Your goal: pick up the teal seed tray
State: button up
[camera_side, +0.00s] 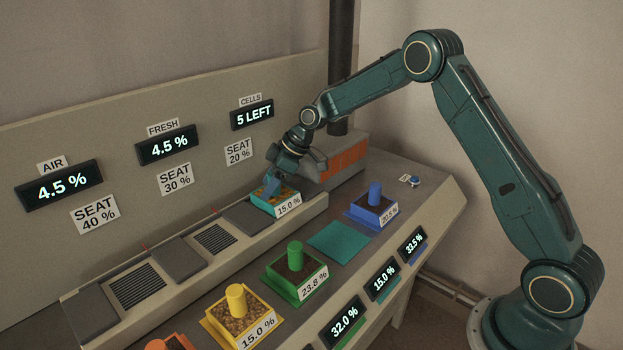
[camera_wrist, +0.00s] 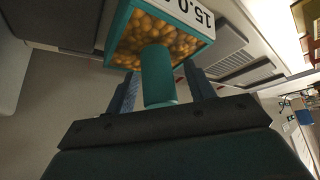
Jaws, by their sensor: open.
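The teal seed tray (camera_side: 262,204) sits on the raised ledge by the back panel, with a 15.0 % label on its front. In the wrist view the tray (camera_wrist: 180,18) is full of yellow-orange seeds, and its upright teal handle (camera_wrist: 158,75) stands between my two fingers. My gripper (camera_side: 273,186) is over the tray, pointing down. In the wrist view my gripper (camera_wrist: 161,88) is open, with a finger on each side of the handle. Gaps show beside the handle; contact cannot be judged clearly.
A blue tray (camera_side: 372,219), green tray (camera_side: 296,288) and yellow tray (camera_side: 237,338) stand on the front bench, with an orange one partly cut off. A bare teal pad (camera_side: 341,240) lies between blue and green. A grey-and-orange block (camera_side: 345,163) stands just right of my gripper.

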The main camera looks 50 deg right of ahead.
jog(key=shift+c, duration=0.4)
grip_shut()
jog(key=shift+r, duration=0.1)
notch_tip(320, 180, up, 20)
dwell(0.4)
dwell(0.5)
